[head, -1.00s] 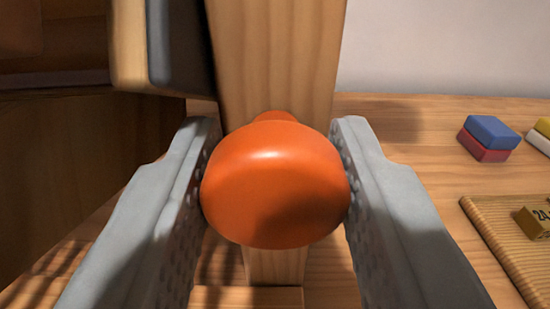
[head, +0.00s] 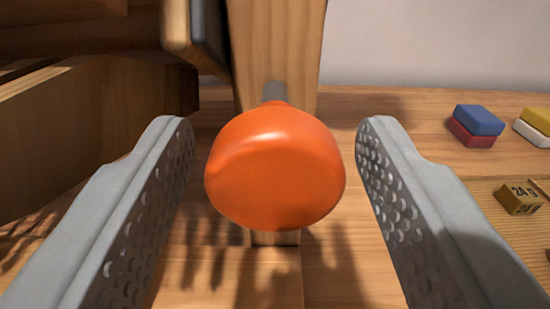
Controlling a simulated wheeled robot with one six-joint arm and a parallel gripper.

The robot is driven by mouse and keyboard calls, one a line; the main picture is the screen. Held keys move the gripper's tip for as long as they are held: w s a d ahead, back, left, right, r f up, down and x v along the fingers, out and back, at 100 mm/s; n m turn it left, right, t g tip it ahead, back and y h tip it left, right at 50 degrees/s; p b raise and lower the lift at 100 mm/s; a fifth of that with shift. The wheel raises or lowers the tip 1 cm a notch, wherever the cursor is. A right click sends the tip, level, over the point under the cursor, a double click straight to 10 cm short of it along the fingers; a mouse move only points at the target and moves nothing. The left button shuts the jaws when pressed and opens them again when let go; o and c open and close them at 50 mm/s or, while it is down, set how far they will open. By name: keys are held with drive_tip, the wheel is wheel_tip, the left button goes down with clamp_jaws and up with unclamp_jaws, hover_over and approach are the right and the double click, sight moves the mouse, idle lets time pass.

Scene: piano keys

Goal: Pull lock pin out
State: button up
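The lock pin has a large round orange knob (head: 275,170) in the middle of the head view. A short grey shaft (head: 273,91) shows behind the knob, running to a wooden post (head: 278,45). How deep the shaft sits in the post is hidden by the knob. My gripper (head: 276,135) is open, with one perforated grey finger on each side of the knob. There is a clear gap between the knob and each finger.
A wooden box or drawer (head: 95,110) stands at the left. A blue block (head: 478,119) on a red block (head: 471,133) and a yellow block on a white one sit at the right. A numbered brass-coloured block (head: 520,197) lies on a ribbed mat (head: 490,215).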

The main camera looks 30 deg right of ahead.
idle(0.3)
drive_tip(key=v, duration=1.7)
drive_tip(key=shift+s+a, duration=0.1)
drive_tip(key=shift+s, duration=0.05)
drive_tip(key=s+a+r+n+t+y, duration=0.1)
drive_tip(key=s+a+r+y, duration=0.1)
drive_tip(key=a+r, duration=0.4)
drive_tip(key=s+a+r+n+t+y, duration=0.1)
drive_tip(key=a+r+n+y, duration=0.15)
drive_tip(key=a, duration=0.65)
drive_tip(key=s+a+r+n+y, duration=0.1)
drive_tip(key=s+a+r+y, duration=0.1)
drive_tip(key=s+a, duration=0.3)
drive_tip(key=s+a+r+n+y, duration=0.1)
drive_tip(key=s+a+r+y, duration=0.1)
drive_tip(key=s+a+r, duration=0.3)
drive_tip(key=shift+s+a+r, duration=0.3)
drive_tip(key=shift+s+a, duration=0.55)
drive_tip(key=shift+a, duration=0.1)
